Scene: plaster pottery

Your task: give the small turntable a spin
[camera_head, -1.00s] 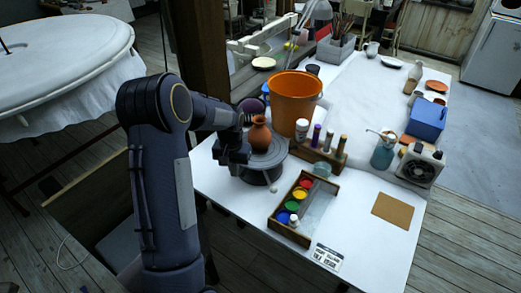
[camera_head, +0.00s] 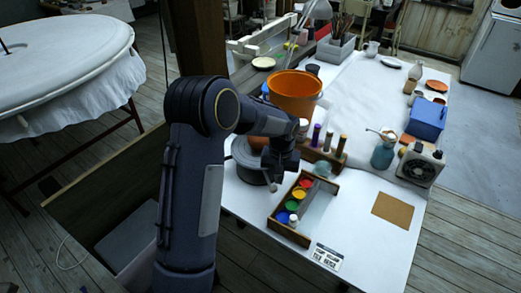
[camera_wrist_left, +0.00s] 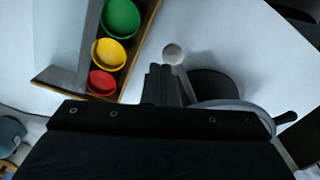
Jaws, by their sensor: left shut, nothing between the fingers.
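The small grey turntable (camera_head: 243,152) stands on the white table, left of the paint box. My arm covers its right part in the head view, and the terracotta vase seen on it earlier is hidden. In the left wrist view, part of its grey rim (camera_wrist_left: 240,104) shows right of the fingers. My left gripper (camera_head: 273,183) is shut and empty, low at the turntable's right front side; its closed fingers (camera_wrist_left: 163,82) show in the left wrist view. I cannot tell whether they touch the rim. My right gripper is not in view.
A wooden box of paint cups (camera_head: 303,207) stands close to the gripper's right. An orange bucket (camera_head: 295,92) stands behind my wrist, and a bottle rack (camera_head: 325,153) is to the right.

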